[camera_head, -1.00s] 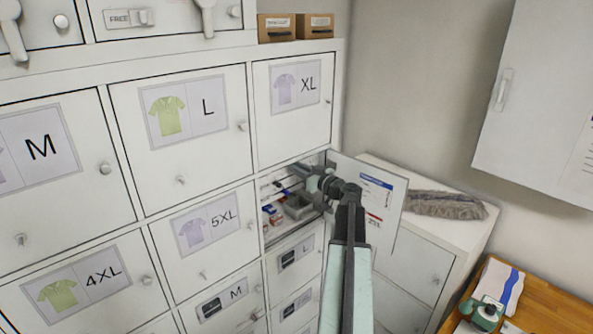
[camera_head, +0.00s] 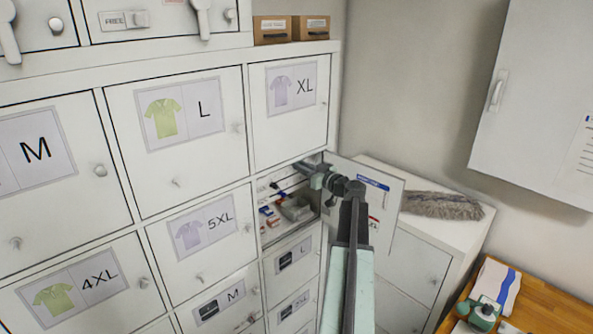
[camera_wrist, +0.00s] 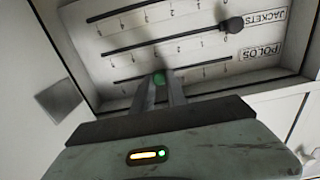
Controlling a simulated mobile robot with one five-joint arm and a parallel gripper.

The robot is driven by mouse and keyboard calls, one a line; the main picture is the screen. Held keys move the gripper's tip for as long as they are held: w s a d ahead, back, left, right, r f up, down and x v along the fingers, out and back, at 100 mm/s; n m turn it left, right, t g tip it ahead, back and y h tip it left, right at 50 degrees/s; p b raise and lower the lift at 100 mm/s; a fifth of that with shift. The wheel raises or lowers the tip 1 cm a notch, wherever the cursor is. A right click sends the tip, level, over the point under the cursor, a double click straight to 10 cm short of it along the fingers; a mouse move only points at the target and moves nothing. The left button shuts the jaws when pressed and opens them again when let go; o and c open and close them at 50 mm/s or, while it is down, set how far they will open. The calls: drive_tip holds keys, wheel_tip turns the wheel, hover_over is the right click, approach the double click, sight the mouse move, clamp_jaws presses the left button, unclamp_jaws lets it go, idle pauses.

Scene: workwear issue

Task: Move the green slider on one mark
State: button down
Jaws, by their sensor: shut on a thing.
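The green slider (camera_wrist: 159,77) is a small knob on the slot nearest my gripper, on a white panel (camera_wrist: 110,70) with numbered marks, in the wrist view. The label POLOS stands at that slot's right end. My gripper (camera_wrist: 160,86) is shut on the green slider, and its fingers hide part of the knob and slot. The mark under the slider is too blurred to read. In the head view my gripper (camera_head: 302,166) reaches into the open compartment (camera_head: 263,240) below the XL door, and the slider is not visible there.
A dark knob (camera_wrist: 233,25) sits near the right end of the neighbouring slot, by the label JACKETS. An open door (camera_head: 385,200) stands right of my arm. Several small items, red, blue and grey (camera_head: 296,208), lie inside the compartment, below my gripper.

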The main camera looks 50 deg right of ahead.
drive_tip(key=c, duration=1.3)
unclamp_jaws()
drive_tip(key=s, duration=0.7)
drive_tip(key=shift+s+a, duration=0.3)
drive_tip(key=shift+s, duration=0.05)
